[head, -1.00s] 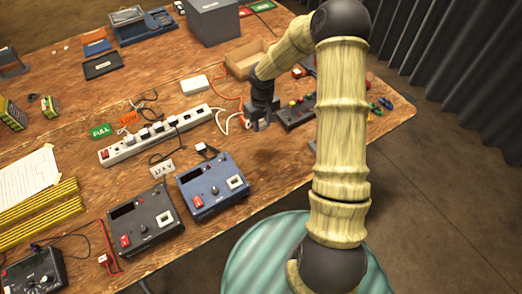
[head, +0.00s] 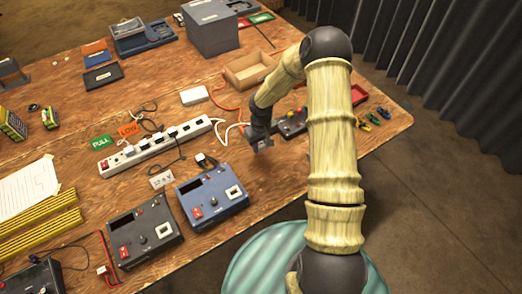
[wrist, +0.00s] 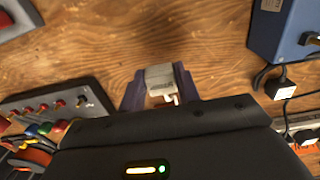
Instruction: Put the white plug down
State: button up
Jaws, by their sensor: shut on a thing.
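My gripper (wrist: 160,84) is shut on the white plug (wrist: 160,76), with a dark purple finger on each side of it in the wrist view. The plug's pale prongs point back toward my gripper body. Bare wooden tabletop (wrist: 150,40) lies beyond it. I cannot tell whether the plug touches the wood. In the head view my gripper (head: 262,146) is over the table's right part, right of the white power strip (head: 155,147); the plug itself is not clear there.
A grey panel with several coloured knobs (wrist: 50,105) is on the other side. An open wooden box (head: 250,72) lies behind.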

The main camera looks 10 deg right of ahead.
aim_at(261, 145)
jog(key=shift+f, duration=1.85)
jog(key=o, duration=1)
jog(key=shift+f, duration=0.1)
notch_tip(261, 145, up, 12)
jog(key=shift+r, duration=0.15)
